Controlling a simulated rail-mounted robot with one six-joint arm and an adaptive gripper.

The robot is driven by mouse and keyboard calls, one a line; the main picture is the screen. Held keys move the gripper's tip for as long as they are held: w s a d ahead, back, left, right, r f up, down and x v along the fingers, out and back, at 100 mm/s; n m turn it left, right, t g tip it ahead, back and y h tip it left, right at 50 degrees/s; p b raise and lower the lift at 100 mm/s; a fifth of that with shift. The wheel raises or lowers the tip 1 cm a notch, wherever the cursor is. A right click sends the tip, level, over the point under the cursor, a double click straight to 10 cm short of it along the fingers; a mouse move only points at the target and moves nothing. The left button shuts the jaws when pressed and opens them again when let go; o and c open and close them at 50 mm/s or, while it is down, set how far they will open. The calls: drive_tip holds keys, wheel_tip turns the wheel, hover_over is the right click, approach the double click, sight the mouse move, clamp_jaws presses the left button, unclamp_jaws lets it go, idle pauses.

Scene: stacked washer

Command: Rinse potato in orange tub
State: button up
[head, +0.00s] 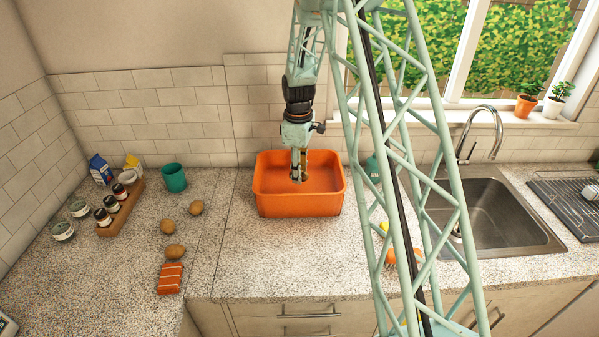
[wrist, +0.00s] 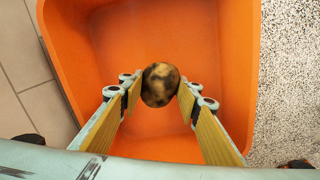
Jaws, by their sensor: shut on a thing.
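The orange tub (head: 300,205) stands on the counter left of the sink, against the tiled wall. My gripper (head: 299,177) points down inside the tub. In the wrist view my gripper (wrist: 160,88) is shut on a brown potato (wrist: 160,84) with dark patches, held between the two fingertips. The tub's orange wall (wrist: 245,50) surrounds it in that view. I cannot tell whether the potato touches the tub floor. Three more potatoes lie on the counter left of the tub: one (head: 196,208), one (head: 168,227) and one (head: 175,251).
A green cup (head: 174,178) and a wooden rack of jars (head: 121,208) stand at the left. The sink (head: 490,215) and faucet (head: 480,130) are at the right. My lattice arm hides some counter between.

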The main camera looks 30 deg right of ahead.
drive_tip(key=shift+f+b, duration=0.45)
drive_tip(key=shift+f, duration=0.8)
idle(1.0)
drive_tip(key=shift+r, duration=0.15)
idle(2.2)
drive_tip(key=shift+r+p, duration=2.4)
drive_tip(key=shift+r, duration=3.1)
